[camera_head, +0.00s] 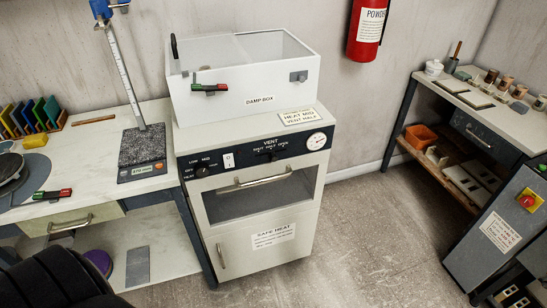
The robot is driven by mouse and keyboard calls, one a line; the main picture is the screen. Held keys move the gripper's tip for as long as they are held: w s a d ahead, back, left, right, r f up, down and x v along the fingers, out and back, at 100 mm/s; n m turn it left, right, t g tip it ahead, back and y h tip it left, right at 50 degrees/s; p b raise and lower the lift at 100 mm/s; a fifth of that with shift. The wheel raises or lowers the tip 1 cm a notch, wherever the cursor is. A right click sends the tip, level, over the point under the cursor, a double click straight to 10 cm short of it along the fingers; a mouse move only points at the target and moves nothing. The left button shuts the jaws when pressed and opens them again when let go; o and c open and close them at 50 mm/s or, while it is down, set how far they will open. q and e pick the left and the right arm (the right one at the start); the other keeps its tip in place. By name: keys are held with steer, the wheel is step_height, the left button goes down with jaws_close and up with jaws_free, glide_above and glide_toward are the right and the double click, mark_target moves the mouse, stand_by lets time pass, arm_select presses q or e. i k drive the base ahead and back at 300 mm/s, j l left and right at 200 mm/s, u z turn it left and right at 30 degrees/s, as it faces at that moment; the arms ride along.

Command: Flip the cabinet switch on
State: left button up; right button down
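The cabinet (212,202) is a white oven-like unit with a dark control panel (190,167), a glass window and a lower door, standing in the middle. A small white switch (228,160) with a dark mark like a 0 sits on the panel, right of a black knob (203,172). I cannot tell from here which way the switch is set. A second knob (270,153) sits under the word VENT, with a round gauge (316,141) at the panel's right end. Neither of my grippers is in view.
A white damp box (245,99) stands on the cabinet top. A bench (90,150) with a scale (142,155) is at left. A shelved table (500,125) and a grey machine (505,230) are at right. The floor (365,240) before the cabinet's right side is clear.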

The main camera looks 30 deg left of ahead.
mark_target(228, 158)
steer(key=u, duration=1.3)
